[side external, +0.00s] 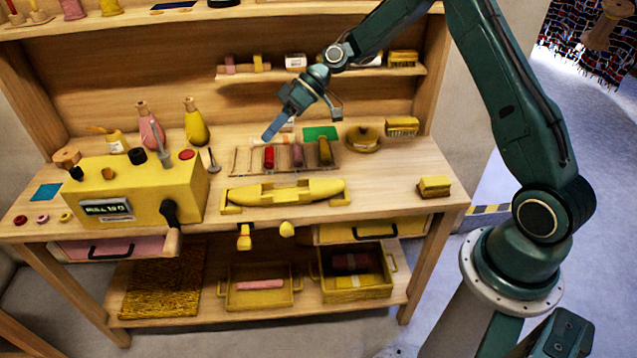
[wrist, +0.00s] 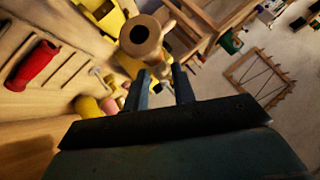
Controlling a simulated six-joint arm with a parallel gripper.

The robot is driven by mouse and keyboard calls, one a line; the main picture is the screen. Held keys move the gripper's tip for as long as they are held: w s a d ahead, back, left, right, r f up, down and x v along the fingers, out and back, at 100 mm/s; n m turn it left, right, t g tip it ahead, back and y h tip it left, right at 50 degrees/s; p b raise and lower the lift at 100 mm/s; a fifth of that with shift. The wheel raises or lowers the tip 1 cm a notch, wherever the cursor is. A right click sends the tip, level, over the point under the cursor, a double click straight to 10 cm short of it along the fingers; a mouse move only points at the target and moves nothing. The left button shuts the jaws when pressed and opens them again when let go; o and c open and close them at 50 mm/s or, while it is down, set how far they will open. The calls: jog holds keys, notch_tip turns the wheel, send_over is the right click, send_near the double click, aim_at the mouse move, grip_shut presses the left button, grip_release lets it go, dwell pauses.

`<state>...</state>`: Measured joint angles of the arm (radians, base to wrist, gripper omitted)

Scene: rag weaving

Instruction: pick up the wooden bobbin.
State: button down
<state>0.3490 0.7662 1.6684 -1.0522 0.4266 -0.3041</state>
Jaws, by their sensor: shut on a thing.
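My gripper (side external: 272,130) is above the tray of bobbins on the bench in the side view. In the wrist view my gripper (wrist: 160,76) is shut on the wooden bobbin (wrist: 140,37), a pale tan spool with a dark hole in its end, at the fingertips.
The tray holds a red bobbin (side external: 269,157), a mauve one (side external: 297,155) and an olive one (side external: 325,152). A yellow shuttle (side external: 285,192) lies in front. A yellow machine (side external: 130,195) stands left; a bowl (side external: 362,139) and brush (side external: 402,127) sit right.

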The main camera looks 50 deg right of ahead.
jog(key=shift+r, duration=1.85)
